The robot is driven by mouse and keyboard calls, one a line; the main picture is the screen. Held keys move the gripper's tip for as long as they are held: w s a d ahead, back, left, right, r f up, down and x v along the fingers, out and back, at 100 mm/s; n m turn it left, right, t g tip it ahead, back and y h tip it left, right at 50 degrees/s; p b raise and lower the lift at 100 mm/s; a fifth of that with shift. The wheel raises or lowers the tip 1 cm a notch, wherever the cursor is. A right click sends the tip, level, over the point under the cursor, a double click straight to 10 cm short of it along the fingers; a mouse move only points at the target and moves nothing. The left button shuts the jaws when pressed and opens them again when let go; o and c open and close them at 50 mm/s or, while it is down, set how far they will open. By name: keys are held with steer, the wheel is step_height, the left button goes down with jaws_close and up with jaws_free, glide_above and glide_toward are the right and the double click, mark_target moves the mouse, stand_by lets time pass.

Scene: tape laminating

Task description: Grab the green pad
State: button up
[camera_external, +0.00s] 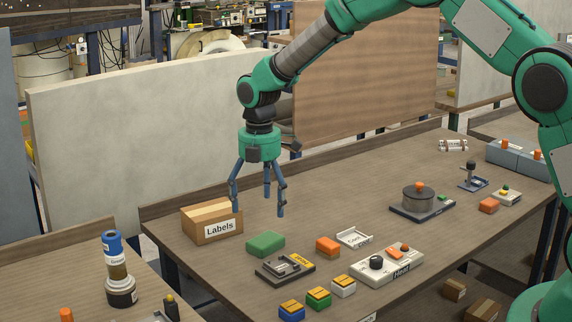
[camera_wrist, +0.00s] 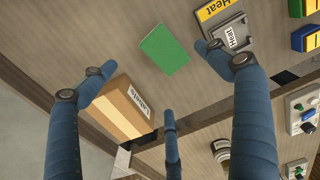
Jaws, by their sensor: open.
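The green pad (camera_external: 265,244) is a flat green block lying on the wooden table, just right of the Labels box. It also shows in the wrist view (camera_wrist: 164,49) near the top middle, beyond my fingertips. My gripper (camera_external: 259,208) hangs pointing down above the table near the Labels box, with its three blue fingers spread and nothing between them. It is above the pad and a little behind it, not touching it. In the wrist view the fingers (camera_wrist: 160,85) are wide apart.
The Labels box (camera_external: 211,222) stands just left of the pad. A dark device with a yellow label (camera_external: 285,267) sits in front of the pad, and an orange block (camera_external: 328,246) lies to its right. The Heat control panel (camera_external: 386,265) and several coloured blocks are nearer the front edge.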

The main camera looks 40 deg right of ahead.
glide_above(262, 237)
steer(key=shift+f, duration=2.35)
steer(key=shift+f+b, duration=0.75)
steer(key=shift+f, duration=1.8)
steer(key=c, duration=1.2)
